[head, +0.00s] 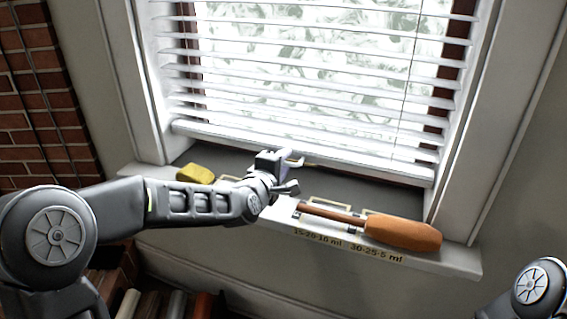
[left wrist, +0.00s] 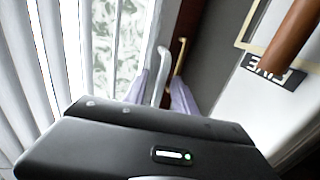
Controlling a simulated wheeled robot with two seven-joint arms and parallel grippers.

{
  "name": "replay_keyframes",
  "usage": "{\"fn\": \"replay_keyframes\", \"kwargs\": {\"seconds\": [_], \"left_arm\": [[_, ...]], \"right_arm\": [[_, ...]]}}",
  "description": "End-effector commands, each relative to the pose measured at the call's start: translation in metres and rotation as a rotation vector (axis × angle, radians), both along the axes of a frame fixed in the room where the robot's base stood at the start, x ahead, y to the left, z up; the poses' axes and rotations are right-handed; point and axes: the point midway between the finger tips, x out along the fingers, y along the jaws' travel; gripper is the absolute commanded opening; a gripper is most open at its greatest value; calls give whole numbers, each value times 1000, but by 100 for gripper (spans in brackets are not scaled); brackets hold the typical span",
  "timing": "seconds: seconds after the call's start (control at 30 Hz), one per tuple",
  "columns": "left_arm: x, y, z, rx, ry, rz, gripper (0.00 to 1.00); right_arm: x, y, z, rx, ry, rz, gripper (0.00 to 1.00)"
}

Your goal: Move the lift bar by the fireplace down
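The white bottom rail of the blind, the likely lift bar (head: 330,159), hangs just above the window sill in the head view. A small pale handle (left wrist: 162,62) and a brass-coloured hook (left wrist: 180,57) show beyond the fingertips in the left wrist view. My left gripper (head: 284,174) is at the middle of the sill, close below the rail. Its two pale fingers (left wrist: 168,90) are apart, with the handle near the gap. I cannot tell whether they touch it. My right gripper is out of view.
On the sill (head: 458,262) lie a yellow block (head: 195,174) and an orange-brown tool (head: 403,232) with a brown shaft, right of my gripper. A brick wall (head: 38,100) stands at the left. Books (head: 175,305) are below the sill.

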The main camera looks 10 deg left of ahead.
Motion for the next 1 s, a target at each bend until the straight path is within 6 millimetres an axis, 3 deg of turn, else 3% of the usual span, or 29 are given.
{"fn": "replay_keyframes", "kwargs": {"seconds": [0.43,1.0], "left_arm": [[0,0,0,0,0,0,0],[0,0,0,0,1,-1,0]], "right_arm": [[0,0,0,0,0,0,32],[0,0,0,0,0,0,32]]}}
